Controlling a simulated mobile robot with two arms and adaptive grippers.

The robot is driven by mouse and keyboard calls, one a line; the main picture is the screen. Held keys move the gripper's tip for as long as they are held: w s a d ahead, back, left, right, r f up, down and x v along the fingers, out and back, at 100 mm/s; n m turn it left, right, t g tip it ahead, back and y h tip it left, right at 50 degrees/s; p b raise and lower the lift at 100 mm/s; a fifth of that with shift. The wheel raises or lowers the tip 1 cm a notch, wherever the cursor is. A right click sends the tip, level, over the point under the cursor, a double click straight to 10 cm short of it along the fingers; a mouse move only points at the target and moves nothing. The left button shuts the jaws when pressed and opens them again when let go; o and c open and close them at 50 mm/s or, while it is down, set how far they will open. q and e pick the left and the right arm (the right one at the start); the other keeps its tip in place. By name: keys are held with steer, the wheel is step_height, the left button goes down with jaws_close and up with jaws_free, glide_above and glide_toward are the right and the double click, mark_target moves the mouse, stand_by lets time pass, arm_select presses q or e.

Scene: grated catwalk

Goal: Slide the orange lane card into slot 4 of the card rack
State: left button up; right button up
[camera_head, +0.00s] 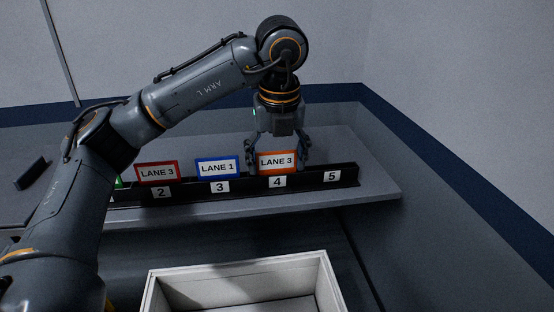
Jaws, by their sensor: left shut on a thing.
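The orange lane card (278,162), marked LANE 3, stands upright at the part of the black card rack (303,180) labelled 4. Its lower edge is hidden behind the rack's front, so I cannot tell how deep it sits. My left gripper (278,158) points down from above and is shut on the orange card, with a finger at each side edge. A red LANE 3 card (158,172) stands at slot 2 and a blue LANE 1 card (217,167) at slot 3. Slot 5 shows no card. My right gripper is not in view.
The rack stands along the front of a grey shelf (375,190). A pale open box (240,262) is nearer, below the shelf. A green card edge (118,182) shows partly behind my left arm. A dark block (31,173) lies at left.

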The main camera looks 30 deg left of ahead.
arm_select(q)
steer(key=o, duration=1.1)
step_height(320, 180, up, 8)
steer(key=p, duration=0.7)
steer(key=shift+f, duration=0.1)
stand_by(0.5)
